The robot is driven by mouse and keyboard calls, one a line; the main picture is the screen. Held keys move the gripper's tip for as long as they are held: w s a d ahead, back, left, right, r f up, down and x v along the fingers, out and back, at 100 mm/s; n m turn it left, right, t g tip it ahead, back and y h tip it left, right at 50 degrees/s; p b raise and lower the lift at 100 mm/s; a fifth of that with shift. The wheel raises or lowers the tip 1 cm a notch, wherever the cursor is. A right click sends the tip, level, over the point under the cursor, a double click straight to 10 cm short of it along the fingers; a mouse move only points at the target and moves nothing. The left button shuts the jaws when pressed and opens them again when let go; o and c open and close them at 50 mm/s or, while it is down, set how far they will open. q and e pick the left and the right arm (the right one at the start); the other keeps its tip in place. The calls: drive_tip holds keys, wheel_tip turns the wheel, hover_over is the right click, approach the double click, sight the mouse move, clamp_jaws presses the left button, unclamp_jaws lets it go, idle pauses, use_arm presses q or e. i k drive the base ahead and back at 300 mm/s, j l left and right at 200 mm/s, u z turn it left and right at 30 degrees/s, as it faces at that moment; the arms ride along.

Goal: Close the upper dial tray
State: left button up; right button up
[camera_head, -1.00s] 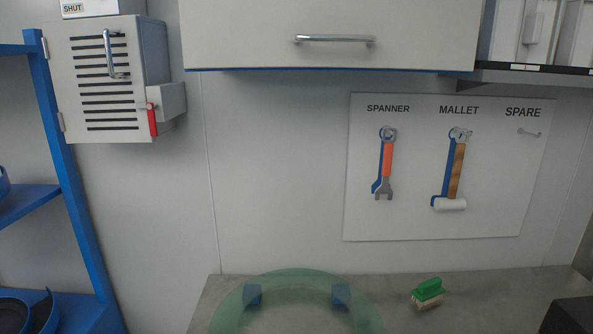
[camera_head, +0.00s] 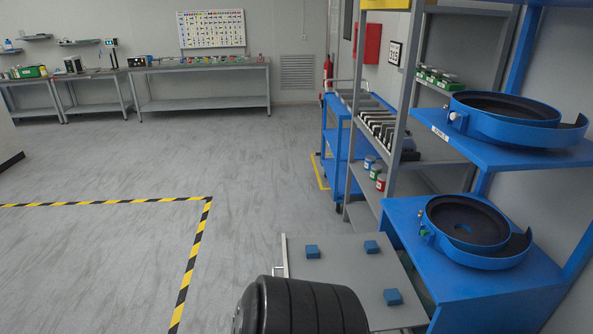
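A flat grey tray (camera_head: 342,280), which may be the dial tray, juts out at the bottom centre, left of the blue stand with the lower feeder bowl. It bears several small blue blocks (camera_head: 371,247). A thin bar handle (camera_head: 283,257) runs along its left edge. A black ribbed cylinder hides its near left part. No label on the tray is readable, so I cannot tell whether it is the upper one. Neither of my grippers is in view.
Blue feeder bowls sit on the upper blue shelf (camera_head: 455,146) and the lower stand (camera_head: 398,215). Behind are a grey rack (camera_head: 399,100) and blue trolley (camera_head: 328,138). Benches line the far wall. Open floor with yellow-black tape (camera_head: 193,256) lies left.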

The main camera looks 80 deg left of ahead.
sight(368, 263)
drive_tip(key=k+j+u, duration=0.1)
drive_tip(key=u, duration=0.35)
drive_tip(key=k+j+u, duration=0.15)
drive_tip(key=u, duration=0.35)
drive_tip(key=k+j+u, duration=0.1)
drive_tip(key=j+u, duration=0.15)
drive_tip(key=u, duration=1.3)
